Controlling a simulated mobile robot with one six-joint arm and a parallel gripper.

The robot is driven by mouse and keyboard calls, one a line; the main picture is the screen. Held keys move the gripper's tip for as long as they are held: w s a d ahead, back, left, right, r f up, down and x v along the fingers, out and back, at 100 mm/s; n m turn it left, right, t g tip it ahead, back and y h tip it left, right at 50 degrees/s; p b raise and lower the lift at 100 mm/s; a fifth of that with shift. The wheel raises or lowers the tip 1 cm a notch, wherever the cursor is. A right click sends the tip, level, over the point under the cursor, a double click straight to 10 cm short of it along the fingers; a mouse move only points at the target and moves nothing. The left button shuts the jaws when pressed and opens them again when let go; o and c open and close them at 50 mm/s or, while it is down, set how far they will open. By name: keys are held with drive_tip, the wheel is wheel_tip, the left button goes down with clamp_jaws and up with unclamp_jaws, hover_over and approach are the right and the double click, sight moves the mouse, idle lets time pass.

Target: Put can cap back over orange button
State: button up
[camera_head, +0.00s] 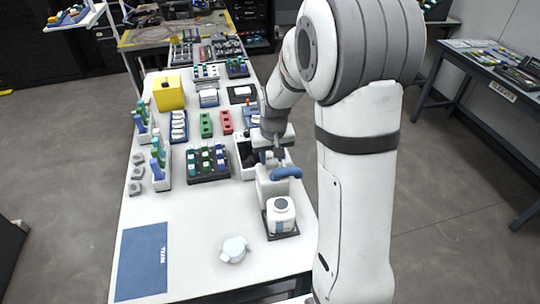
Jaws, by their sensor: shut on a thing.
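My gripper (277,153) points down at the right side of the white table, just behind a white device with a blue handle. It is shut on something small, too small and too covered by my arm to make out. I cannot pick out the can cap or the orange button for sure in this view. The blue-handled device (285,174) stands just in front of my gripper. I cannot tell whether the two touch.
A white container with a grey top (281,208) stands on a dark tray near the table's right edge. A pale rounded thing (234,249) lies at the front, right of a blue mat (141,262). Racks, bins and a yellow box (168,94) crowd the back.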

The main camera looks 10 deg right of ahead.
drive_tip(key=shift+f+b, duration=0.3)
drive_tip(key=shift+f, duration=0.05)
idle(0.4)
drive_tip(key=o, duration=1)
drive_tip(key=shift+r, duration=0.1)
drive_tip(key=shift+r+p, duration=2)
drive_tip(key=shift+r, duration=0.95)
drive_tip(key=shift+r, duration=0.1)
drive_tip(key=s+r, duration=0.5)
drive_tip(key=s, duration=0.6)
drive_tip(key=s+r+t, duration=0.1)
drive_tip(key=s+r, duration=0.5)
drive_tip(key=s, duration=0.5)
drive_tip(key=shift+s+a, duration=0.15)
drive_tip(key=shift+s, duration=0.25)
